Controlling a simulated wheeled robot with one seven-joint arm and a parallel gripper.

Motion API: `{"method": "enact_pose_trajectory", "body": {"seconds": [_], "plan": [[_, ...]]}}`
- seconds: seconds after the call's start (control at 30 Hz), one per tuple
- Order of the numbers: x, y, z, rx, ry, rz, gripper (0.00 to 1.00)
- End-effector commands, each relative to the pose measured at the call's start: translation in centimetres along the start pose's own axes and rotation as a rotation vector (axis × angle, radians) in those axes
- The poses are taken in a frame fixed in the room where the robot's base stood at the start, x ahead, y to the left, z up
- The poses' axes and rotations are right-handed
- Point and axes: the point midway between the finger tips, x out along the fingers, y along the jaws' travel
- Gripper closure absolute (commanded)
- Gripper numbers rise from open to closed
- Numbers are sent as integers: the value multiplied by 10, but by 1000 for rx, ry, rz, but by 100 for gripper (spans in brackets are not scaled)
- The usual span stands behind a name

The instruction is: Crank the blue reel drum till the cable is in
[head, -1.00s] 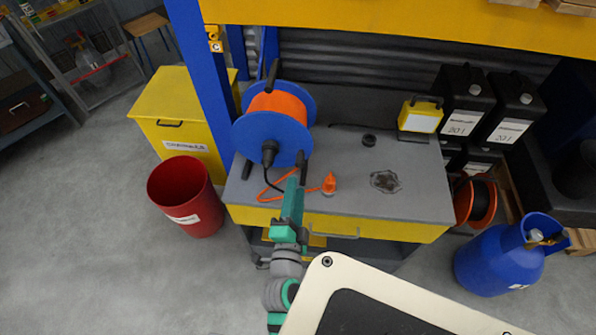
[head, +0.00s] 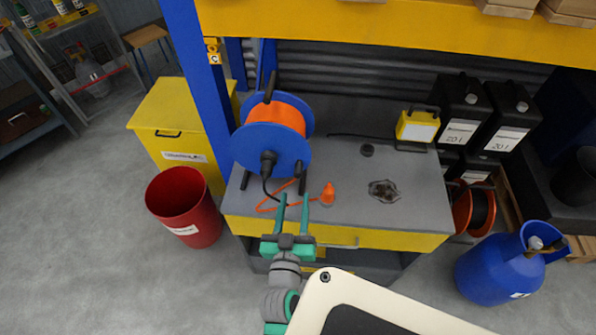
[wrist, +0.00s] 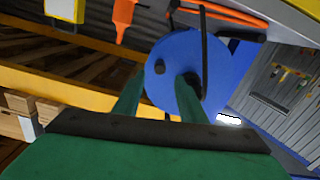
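The blue reel drum (head: 243,150) stands on the left of the grey bench top, with orange cable (head: 284,110) wound on it. A black knob-like part (head: 268,160) sticks out from its front face. A loose run of orange cable (head: 268,207) lies on the bench near an orange cone-shaped piece (head: 328,194). My gripper (head: 294,198) is at the bench's front edge, below the drum in the picture. Its two fingers are apart, with nothing seen between them. In the wrist view the drum's blue face (wrist: 170,50) lies beyond the fingertips (wrist: 161,77); contact cannot be judged.
A blue post (head: 190,80) rises at left. A red bin (head: 184,207), yellow box (head: 180,152) and blue gas cylinder (head: 495,268) flank the bench.

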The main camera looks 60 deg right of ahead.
Motion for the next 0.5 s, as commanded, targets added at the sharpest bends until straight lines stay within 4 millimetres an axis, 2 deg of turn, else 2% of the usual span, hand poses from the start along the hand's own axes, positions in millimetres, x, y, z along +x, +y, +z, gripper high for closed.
{"method": "enact_pose_trajectory", "body": {"seconds": [0.17,0.5], "plan": [[17,-1,-2,0,4,-3,62],[67,-2,-2,2,3,-4,62]]}}
